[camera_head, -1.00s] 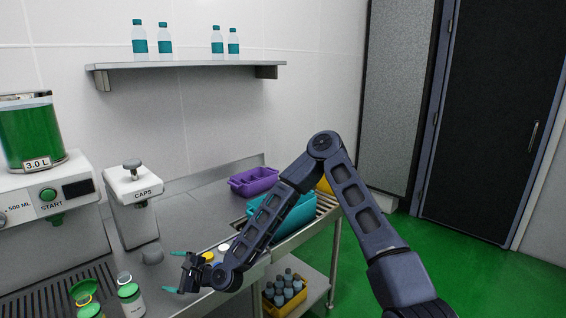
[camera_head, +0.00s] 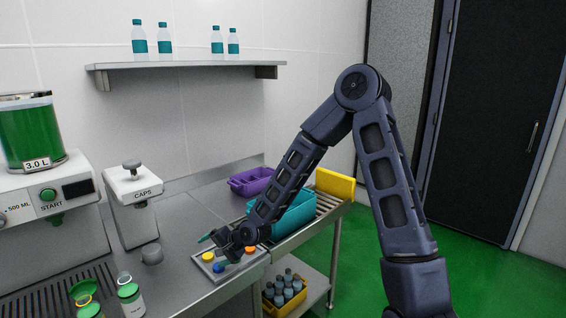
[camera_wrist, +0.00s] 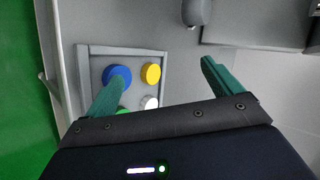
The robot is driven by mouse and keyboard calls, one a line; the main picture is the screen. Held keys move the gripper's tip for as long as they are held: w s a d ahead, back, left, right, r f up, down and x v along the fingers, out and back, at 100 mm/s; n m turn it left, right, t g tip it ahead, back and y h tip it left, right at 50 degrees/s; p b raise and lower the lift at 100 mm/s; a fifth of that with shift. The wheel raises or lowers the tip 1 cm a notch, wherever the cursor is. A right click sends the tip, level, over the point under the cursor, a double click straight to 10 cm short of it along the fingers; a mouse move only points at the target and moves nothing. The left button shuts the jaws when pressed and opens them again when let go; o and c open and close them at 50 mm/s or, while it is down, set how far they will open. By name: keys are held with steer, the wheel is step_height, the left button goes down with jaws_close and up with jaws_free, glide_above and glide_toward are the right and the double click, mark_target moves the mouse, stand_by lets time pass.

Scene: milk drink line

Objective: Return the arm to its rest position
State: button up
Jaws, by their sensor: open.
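My gripper (camera_head: 218,250) is open and empty in the head view, low in front of the teal crate and over a small grey tray (camera_head: 204,271) of coloured caps. My arm is folded, with its elbow high at the right. In the wrist view the two teal fingers of my gripper (camera_wrist: 160,85) stand wide apart with nothing between them. One finger overlaps the blue cap (camera_wrist: 117,74) in the picture; whether it touches, I cannot tell. A yellow cap (camera_wrist: 151,73) and a white cap (camera_wrist: 150,103) show between the fingers.
A teal crate (camera_head: 307,211), a purple crate (camera_head: 240,184) and a yellow panel (camera_head: 335,184) stand on the right of the steel counter. The caps dispenser (camera_head: 131,187) and filling machine (camera_head: 45,215) stand left. A wall shelf (camera_head: 190,65) holds several bottles. Bottles (camera_head: 130,299) stand at the front left.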

steer(key=w+d+r+n+t+h, duration=0.1)
steer(key=w+d+r+h, duration=0.3)
steer(key=d, duration=0.6)
steer(key=s+d+r+n+t+h, duration=0.1)
steer(key=d+r, duration=0.6)
steer(key=d, duration=0.3)
steer(key=w+d+r+n+h, duration=0.1)
steer(key=w+d+r+h, duration=0.3)
steer(key=d, duration=0.7)
steer(key=s+d+r, duration=0.6)
steer(key=s+d, duration=0.4)
steer(key=s, duration=0.1)
steer(key=s+d+r+h, duration=0.1)
steer(key=s+d+r, duration=0.5)
steer(key=s+d, duration=0.4)
steer(key=shift+s+d+r+g, duration=0.15)
steer(key=shift+s+d+g, duration=0.2)
steer(key=shift+d+g, duration=0.1)
